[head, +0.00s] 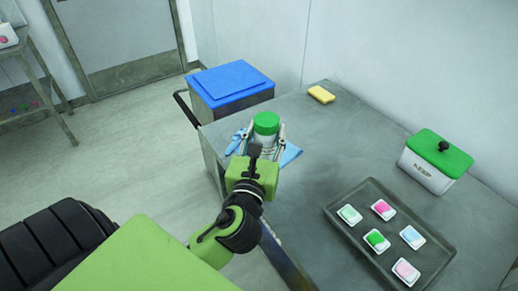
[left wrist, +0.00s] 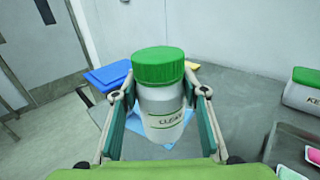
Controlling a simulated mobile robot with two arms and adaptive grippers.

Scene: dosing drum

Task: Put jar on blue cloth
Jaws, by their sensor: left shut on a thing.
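The jar (head: 266,124) is white with a green lid and stands upright between the fingers of my left gripper (head: 266,142). In the left wrist view the jar (left wrist: 160,100) shows a dark printed label, and the two fingers press on its sides. The light blue cloth (head: 291,153) lies on the grey table near its left end, partly hidden behind the jar and gripper. Part of the cloth (left wrist: 135,123) also shows below the jar in the left wrist view. I cannot tell whether the jar's base touches it. My right gripper is not in view.
A dark tray (head: 372,258) holds several small coloured packets. A white box with a green lid (head: 436,160), marked KEEP, stands at the right. A yellow sponge (head: 321,94) lies at the back. A blue-lidded bin (head: 231,84) stands beyond the table's left end. The table's middle is clear.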

